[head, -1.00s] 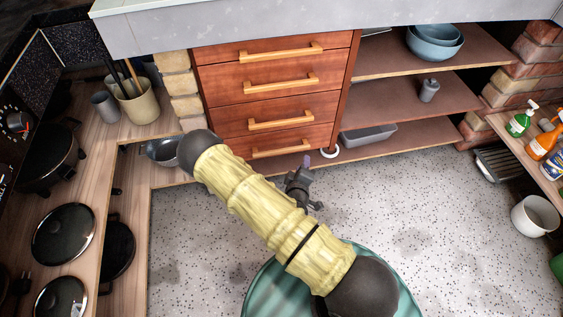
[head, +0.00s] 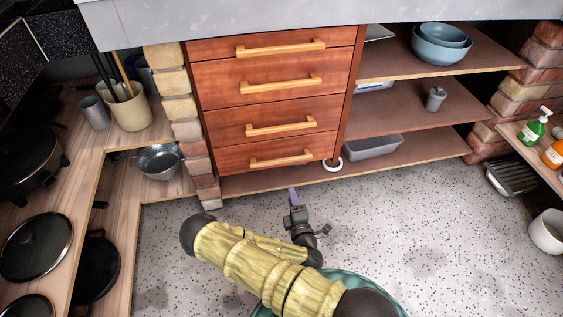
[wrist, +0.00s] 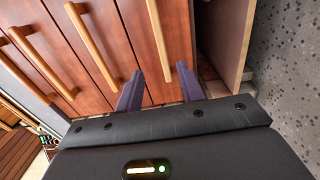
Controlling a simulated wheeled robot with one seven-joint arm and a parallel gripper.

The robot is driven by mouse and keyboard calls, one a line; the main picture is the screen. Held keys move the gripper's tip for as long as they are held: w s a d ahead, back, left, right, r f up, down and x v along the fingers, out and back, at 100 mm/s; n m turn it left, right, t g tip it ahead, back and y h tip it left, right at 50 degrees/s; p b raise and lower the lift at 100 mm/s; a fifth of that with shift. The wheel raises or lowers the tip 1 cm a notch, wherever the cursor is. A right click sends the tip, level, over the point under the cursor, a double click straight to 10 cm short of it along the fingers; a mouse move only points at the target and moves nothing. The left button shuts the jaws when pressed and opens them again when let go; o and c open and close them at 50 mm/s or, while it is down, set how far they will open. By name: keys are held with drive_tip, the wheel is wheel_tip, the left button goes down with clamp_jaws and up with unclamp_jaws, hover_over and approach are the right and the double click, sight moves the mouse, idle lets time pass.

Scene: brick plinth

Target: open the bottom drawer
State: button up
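The bottom drawer (head: 262,170) is the lowest of several reddish wooden drawers in the cabinet and looks shut. Its light wooden bar handle (head: 281,158) runs sideways across the front. My gripper (head: 293,193) is low above the floor in front of the drawer, apart from the handle in the head view. In the wrist view, the picture is turned, and the bottom handle (wrist: 158,38) runs down toward the space between the two purple fingers of my gripper (wrist: 157,88). The fingers are spread and hold nothing.
A brick pillar (head: 190,125) stands left of the drawers, and open shelves (head: 410,105) with bowls and a grey tray (head: 373,146) are at right. A stone countertop (head: 310,12) overhangs the drawers. The speckled floor (head: 420,220) in front is clear.

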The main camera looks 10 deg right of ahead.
sight(282, 163)
drive_tip(key=w+b, duration=0.7)
drive_tip(key=w, duration=0.9)
drive_tip(key=shift+f, duration=0.1)
drive_tip(key=shift+w, duration=0.45)
clamp_jaws()
